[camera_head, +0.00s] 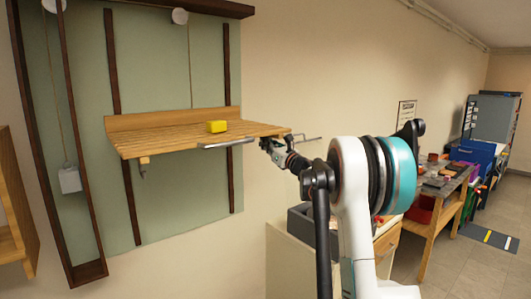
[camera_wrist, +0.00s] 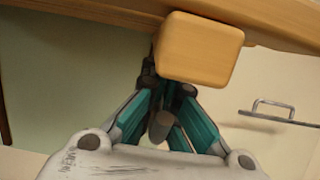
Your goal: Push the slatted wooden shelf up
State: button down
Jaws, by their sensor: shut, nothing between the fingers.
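The slatted wooden shelf (camera_head: 180,138) hangs on dark vertical rails against a green wall panel in the head view. A yellow block (camera_head: 217,127) lies on its slats. My gripper (camera_head: 268,145) is at the shelf's right end, just under its edge. In the wrist view the shelf's underside (camera_wrist: 110,12) crosses the top, with a wooden block end (camera_wrist: 200,50) in front of the fingertips. My gripper (camera_wrist: 165,80) is shut and holds nothing. The fingertips are partly hidden behind the wooden block, so I cannot tell whether they touch the shelf.
A cord runs from a pulley (camera_head: 180,16) down behind the shelf, and a white weight (camera_head: 70,180) hangs in the left channel. A cabinet (camera_head: 290,262) stands below right. A cluttered workbench (camera_head: 440,185) is further right. A metal handle shows in the wrist view (camera_wrist: 273,108).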

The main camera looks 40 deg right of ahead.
jog(key=shift+r+p, duration=0.7)
jog(key=shift+r, duration=1.35)
jog(key=shift+f, duration=0.1)
jog(key=shift+f+b, duration=0.3)
jog(key=shift+f, duration=0.05)
jog(key=s+f, duration=0.6)
jog(key=s, duration=0.3)
jog(key=shift+s+d+b, duration=0.2)
jog(key=shift+s+b, duration=0.1)
jog(key=shift+b, duration=0.1)
